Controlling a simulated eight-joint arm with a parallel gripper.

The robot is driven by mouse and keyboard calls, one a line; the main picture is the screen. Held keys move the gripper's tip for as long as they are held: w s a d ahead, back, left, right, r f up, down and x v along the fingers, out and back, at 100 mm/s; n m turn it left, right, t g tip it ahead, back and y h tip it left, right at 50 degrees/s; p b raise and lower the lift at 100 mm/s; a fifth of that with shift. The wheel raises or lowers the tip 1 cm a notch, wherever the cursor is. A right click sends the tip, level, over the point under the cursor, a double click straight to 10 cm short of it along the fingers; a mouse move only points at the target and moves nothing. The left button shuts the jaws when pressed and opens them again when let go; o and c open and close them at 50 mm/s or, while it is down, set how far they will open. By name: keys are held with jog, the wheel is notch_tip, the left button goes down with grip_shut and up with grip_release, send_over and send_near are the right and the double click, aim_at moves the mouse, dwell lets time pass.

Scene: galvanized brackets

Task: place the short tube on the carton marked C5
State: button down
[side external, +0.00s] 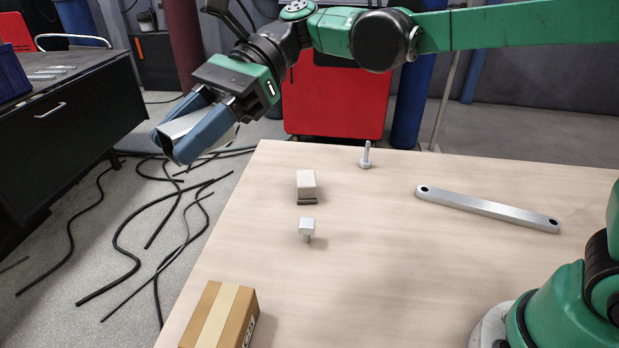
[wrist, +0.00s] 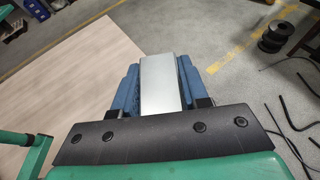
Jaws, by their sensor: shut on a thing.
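My gripper (side external: 178,136) is at the upper left, out past the table's left edge and above the floor. Its blue fingers are shut on a silvery, flat-faced metal piece, which I take for the short tube (side external: 190,123). In the wrist view the short tube (wrist: 159,84) is a plain grey rectangle between the fingers (wrist: 159,88); its open ends are not visible. A brown carton (side external: 208,313) with a pale tape strip stands at the table's front left, cut by the frame's bottom edge. Dark marking on its right side is too oblique to read surely. The gripper is well behind and above it.
On the table (side external: 400,265) are a pale block (side external: 306,181) on a dark base, a small grey T-shaped piece (side external: 307,227), an upright bolt (side external: 366,157) and a long bar with end holes (side external: 488,208). The tabletop right of the carton is clear.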

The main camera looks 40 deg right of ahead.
jog(key=s+a+n+g, duration=0.2)
jog(key=s+a, duration=0.3)
send_over(212, 322)
jog(key=shift+h, duration=0.3)
notch_tip(212, 322, down, 15)
jog(key=shift+f, duration=2.2)
jog(key=shift+c, duration=2.2)
grip_release()
jog(key=shift+f, duration=0.1)
